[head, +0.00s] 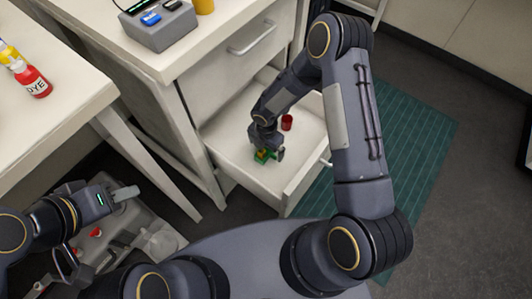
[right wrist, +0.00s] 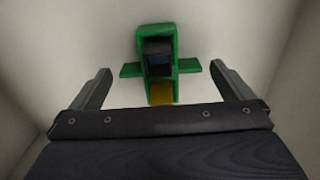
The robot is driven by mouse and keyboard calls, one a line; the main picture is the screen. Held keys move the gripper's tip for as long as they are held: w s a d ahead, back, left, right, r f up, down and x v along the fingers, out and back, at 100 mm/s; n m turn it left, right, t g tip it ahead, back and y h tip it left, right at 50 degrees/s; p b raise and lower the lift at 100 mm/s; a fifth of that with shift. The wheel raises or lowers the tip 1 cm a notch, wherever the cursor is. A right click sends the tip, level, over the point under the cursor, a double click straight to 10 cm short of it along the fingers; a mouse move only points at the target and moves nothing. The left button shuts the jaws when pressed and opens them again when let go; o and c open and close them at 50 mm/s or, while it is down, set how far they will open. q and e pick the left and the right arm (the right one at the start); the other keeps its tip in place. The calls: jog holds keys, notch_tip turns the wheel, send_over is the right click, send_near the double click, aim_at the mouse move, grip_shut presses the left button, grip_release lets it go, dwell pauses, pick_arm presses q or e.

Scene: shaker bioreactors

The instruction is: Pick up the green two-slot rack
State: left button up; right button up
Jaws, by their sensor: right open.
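The green two-slot rack (right wrist: 157,33) lies on the floor of the open drawer in the right wrist view. One slot looks dark and the other shows something yellow. In the head view the rack (head: 262,156) is partly hidden under my right gripper (head: 267,150). My right gripper is open, and in the right wrist view its two fingers (right wrist: 163,88) are to either side of the rack, with nothing held between them. I cannot tell how high they are above the drawer floor. My left gripper (head: 124,193) is at the lower left, away from the drawer; its jaw state is unclear.
The open drawer (head: 304,181) has walls close around my right gripper. A red cup-like object (head: 287,122) stands in it behind the gripper. A grey device (head: 160,27) sits on the cabinet top. A red dye bottle (head: 37,82) is on the left table.

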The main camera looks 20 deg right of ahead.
notch_tip(320, 180, down, 2)
jog(key=shift+f, duration=0.1)
jog(key=c, duration=0.9)
